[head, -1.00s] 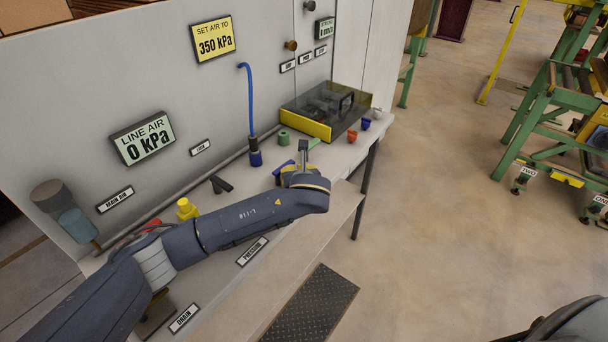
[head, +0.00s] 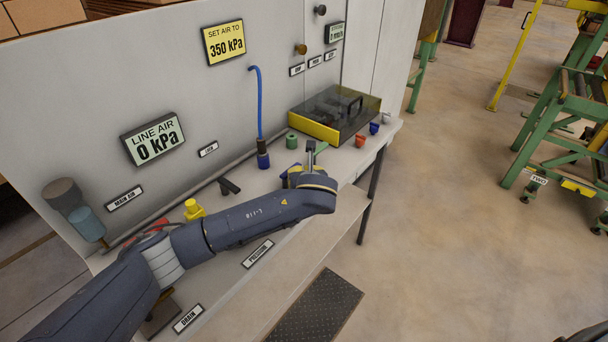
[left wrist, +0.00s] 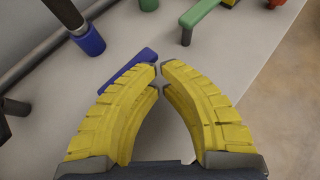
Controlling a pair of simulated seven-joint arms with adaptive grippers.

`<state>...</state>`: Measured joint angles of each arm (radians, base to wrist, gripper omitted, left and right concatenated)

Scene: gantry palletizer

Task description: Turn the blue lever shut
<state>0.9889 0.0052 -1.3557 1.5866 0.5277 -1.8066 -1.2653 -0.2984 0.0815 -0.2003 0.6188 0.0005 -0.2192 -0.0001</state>
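The blue lever (head: 289,170) lies on the bench ledge, partly hidden behind my left wrist in the head view. In the left wrist view the blue lever (left wrist: 125,72) is a flat bar running diagonally, its far end by the left fingertip. My left gripper (left wrist: 160,68) has its yellow fingertips drawn together with only a thin gap, and nothing shows between them. The fingertips are over or beside the lever's end; I cannot tell whether they touch it. In the head view my wrist hides most of the fingers. My right gripper is not in view.
A green lever (left wrist: 203,10) stands just beyond the fingers. A blue-ended hose fitting (left wrist: 90,40) stands to their left. A dark lever (head: 229,186) and yellow knob (head: 194,209) are farther left. A smoked-lid box (head: 335,112) stands behind. The LINE AIR display (head: 153,138) reads 0 kPa.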

